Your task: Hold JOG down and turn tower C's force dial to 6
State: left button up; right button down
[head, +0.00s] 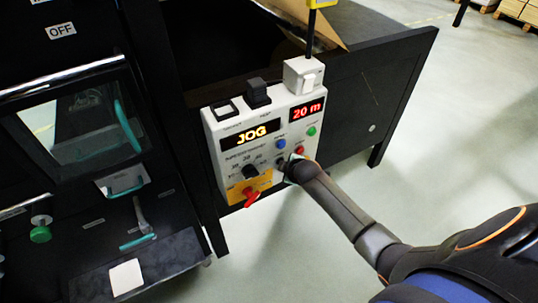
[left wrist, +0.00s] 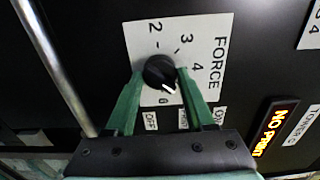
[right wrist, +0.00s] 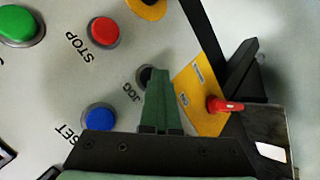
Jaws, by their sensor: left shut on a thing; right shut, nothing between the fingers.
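The black force dial (left wrist: 159,71) is in the left wrist view on a white scale plate marked FORCE. My left gripper (left wrist: 160,78) is shut on it, one green finger on each side. The dial's white pointer mark slants to the lower right, between the 4 and the lowest numeral, which looks like a 6. The left finger and right finger cover part of the scale. The dark JOG button (right wrist: 146,77) is in the right wrist view. My right gripper (right wrist: 160,75) is shut and empty, its tips over the button. It also reaches the control box (head: 213,143) in the head view.
The control box display (head: 250,134) reads JOG and a red one reads 20 m. A red STOP button (right wrist: 103,31) and a blue button (right wrist: 98,118) lie near my right fingers. A metal bar (left wrist: 55,65) runs left of the dial. An amber display (left wrist: 275,127) shows NO and more text.

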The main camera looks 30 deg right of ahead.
pick_arm(q)
jog(key=shift+c, duration=1.3)
jog(key=m, duration=0.8)
jog(key=shift+r+m, duration=0.1)
jog(key=shift+m, duration=0.2)
jog(key=o, duration=0.8)
jog(key=shift+o, duration=0.2)
jog(key=s, duration=0.7)
